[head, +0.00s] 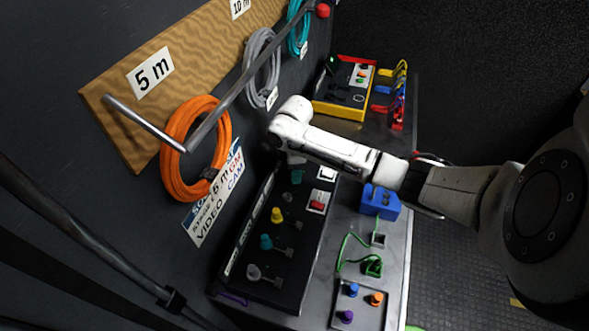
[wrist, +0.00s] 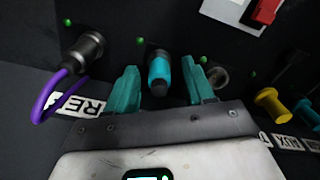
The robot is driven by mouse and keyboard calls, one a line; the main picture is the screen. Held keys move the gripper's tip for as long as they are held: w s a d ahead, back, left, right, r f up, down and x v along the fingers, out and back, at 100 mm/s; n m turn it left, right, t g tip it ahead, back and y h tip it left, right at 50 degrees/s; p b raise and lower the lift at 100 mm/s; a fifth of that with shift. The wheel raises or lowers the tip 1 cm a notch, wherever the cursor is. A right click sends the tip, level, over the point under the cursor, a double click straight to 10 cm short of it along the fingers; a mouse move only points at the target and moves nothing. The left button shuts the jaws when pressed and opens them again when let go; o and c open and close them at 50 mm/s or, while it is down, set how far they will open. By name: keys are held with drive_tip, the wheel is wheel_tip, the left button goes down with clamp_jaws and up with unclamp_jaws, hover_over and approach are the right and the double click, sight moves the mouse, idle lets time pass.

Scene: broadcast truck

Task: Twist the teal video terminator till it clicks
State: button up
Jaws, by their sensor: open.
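The teal video terminator (wrist: 160,72) sticks out of the dark panel in the wrist view, a short cylinder with a dark end. My gripper (wrist: 161,92) is open, with one teal finger on each side of it and visible gaps between. The terminator stands between the fingers, not gripped. In the head view my gripper (head: 297,174) is at the far part of the black panel (head: 262,225), and I cannot make out this terminator there.
In the wrist view a connector with a purple cable (wrist: 85,48) is left of my fingers. A grey connector (wrist: 217,75) is close by the right finger. Yellow (head: 277,214) and teal (head: 266,241) knobs stand nearer on the panel. A blue box (head: 380,203) is right.

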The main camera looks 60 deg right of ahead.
wheel_tip(320, 180, up, 11)
drive_tip(key=shift+f+b, duration=0.2)
drive_tip(key=shift+b, duration=0.5)
